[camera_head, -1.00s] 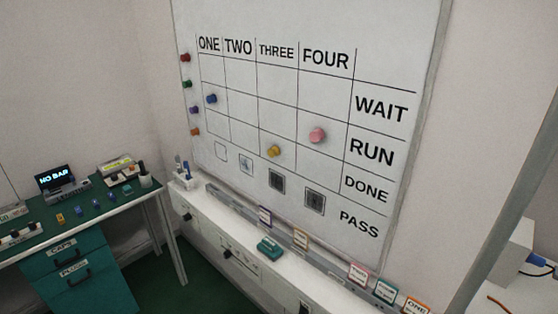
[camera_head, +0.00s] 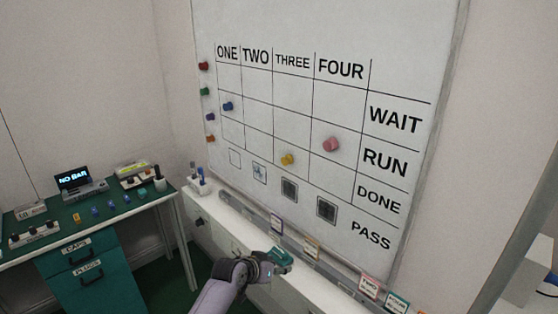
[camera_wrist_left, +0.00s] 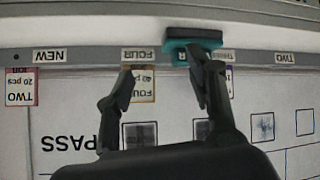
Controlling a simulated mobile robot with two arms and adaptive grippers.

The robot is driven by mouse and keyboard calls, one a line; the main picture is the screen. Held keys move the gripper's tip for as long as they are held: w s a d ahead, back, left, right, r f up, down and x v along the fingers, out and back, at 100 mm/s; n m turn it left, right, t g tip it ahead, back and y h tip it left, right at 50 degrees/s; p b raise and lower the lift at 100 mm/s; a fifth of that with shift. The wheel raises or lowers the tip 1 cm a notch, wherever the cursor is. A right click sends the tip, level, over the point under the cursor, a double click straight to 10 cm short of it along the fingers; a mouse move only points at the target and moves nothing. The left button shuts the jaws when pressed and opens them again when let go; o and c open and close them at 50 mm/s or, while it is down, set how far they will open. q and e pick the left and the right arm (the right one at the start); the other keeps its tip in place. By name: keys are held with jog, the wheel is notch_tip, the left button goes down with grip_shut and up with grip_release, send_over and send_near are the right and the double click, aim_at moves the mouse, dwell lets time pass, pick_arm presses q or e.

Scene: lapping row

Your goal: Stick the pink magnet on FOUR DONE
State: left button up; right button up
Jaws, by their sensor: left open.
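The pink magnet (camera_head: 332,144) is stuck on the whiteboard (camera_head: 290,25) in the FOUR column, at the RUN row. The DONE cell of FOUR (camera_head: 326,176), just below it, has no magnet on it. My left gripper (camera_head: 268,263) is low in front of the board's tray, beside the teal eraser, well below the pink magnet. In the left wrist view its two fingers (camera_wrist_left: 163,68) are spread and nothing is between them. The pink magnet is not in the wrist view. My right gripper is not in view.
The teal eraser (camera_wrist_left: 193,42) overlaps one fingertip in the wrist view; contact is unclear. A yellow magnet (camera_head: 287,159) and a blue magnet (camera_head: 228,106) are on the grid. Several magnets line the left edge. Cards (camera_head: 369,286) stand along the tray. A green-topped bench (camera_head: 110,203) stands left.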

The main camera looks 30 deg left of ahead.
pick_arm(q)
notch_tip(320, 180, up, 21)
jog(key=w+m+t+h, duration=0.2)
jog(key=w+t, duration=0.1)
jog(key=m+t+h, duration=0.2)
send_near(327, 147)
jog(key=p+x, duration=0.4)
jog(key=x, duration=0.5)
jog(key=shift+p, duration=0.35)
jog(key=shift+w, duration=0.1)
jog(key=shift+c, duration=0.2)
jog(key=c, duration=1.1)
jog(key=shift+c, duration=0.2)
jog(key=shift+s+f, duration=0.1)
jog(key=shift+s, duration=0.15)
jog(key=shift+p+v, duration=0.45)
jog(key=shift+v, duration=0.7)
